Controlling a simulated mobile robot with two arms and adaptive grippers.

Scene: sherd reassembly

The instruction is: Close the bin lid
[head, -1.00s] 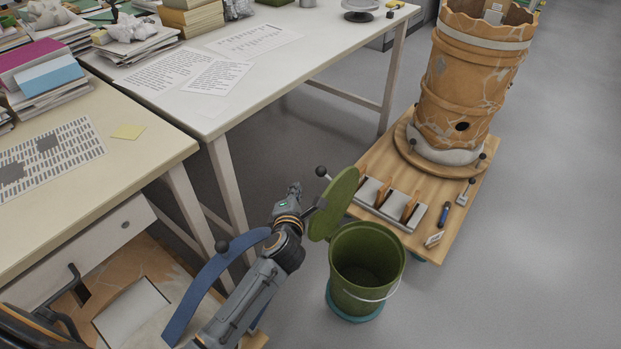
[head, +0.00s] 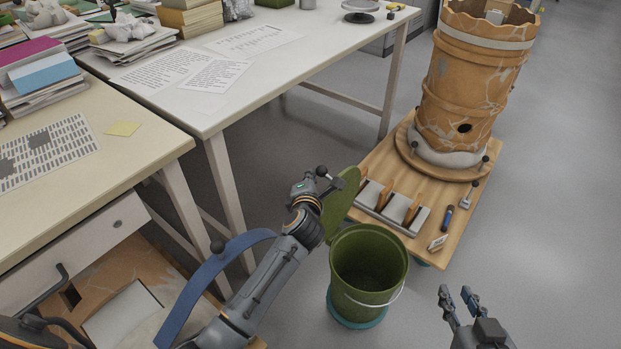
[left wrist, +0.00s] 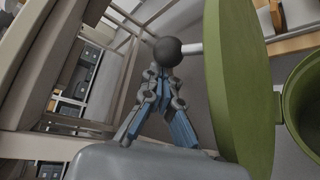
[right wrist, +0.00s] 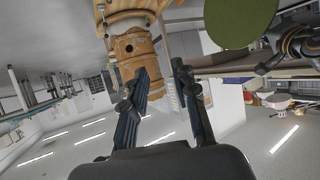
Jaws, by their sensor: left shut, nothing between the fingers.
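The green bin (head: 368,272) stands on the floor with its mouth open. Its round green lid (head: 343,203) stands up on edge at the bin's back left, and it fills the right of the left wrist view (left wrist: 238,90). A dark ball knob (left wrist: 168,52) on a pale stem sticks out from the lid's outer face. My left gripper (head: 322,184) is behind the lid, on the knob side. Its fingers are closed and empty, with the tips (left wrist: 163,72) close by the knob; contact is unclear. My right gripper (head: 456,290) is open and empty, right of the bin.
A wooden dolly (head: 440,205) with a large mended clay vessel (head: 470,85) stands behind and right of the bin. White tables (head: 225,110) are at the left. A blue curved strip (head: 205,285) lies beside my left arm. The floor at right is clear.

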